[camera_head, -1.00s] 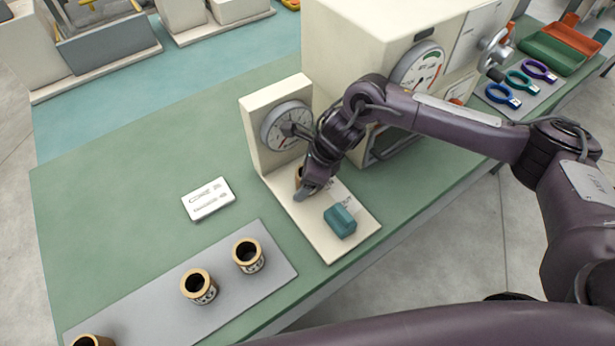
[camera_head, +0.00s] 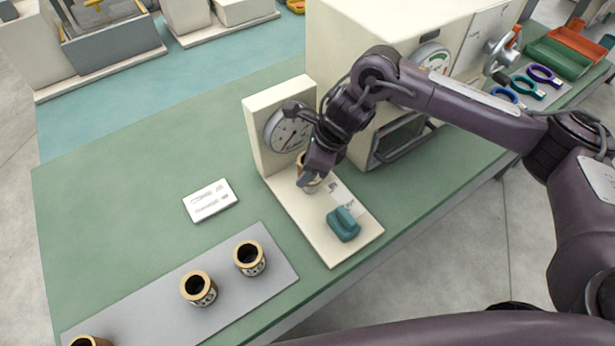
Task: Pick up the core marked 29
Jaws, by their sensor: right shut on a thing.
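My right gripper (camera_head: 311,178) is shut on a tan core (camera_head: 302,163) at the cream stand with a dial, just above or on its base plate. The gripper hides most of this core, and its mark cannot be read. Two more cores stand upright on the grey mat, one on the right (camera_head: 249,258) and one in the middle (camera_head: 198,289). A third core (camera_head: 91,341) is cut off at the bottom left edge. The marks on these cores are too small to read. My left gripper is not in view.
The cream stand (camera_head: 262,128) carries a round dial (camera_head: 287,130). A teal block (camera_head: 343,224) sits on its base plate (camera_head: 337,250). A white card (camera_head: 210,200) lies left of it. A large cream machine (camera_head: 345,50) stands behind. The green table (camera_head: 110,210) is clear at left.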

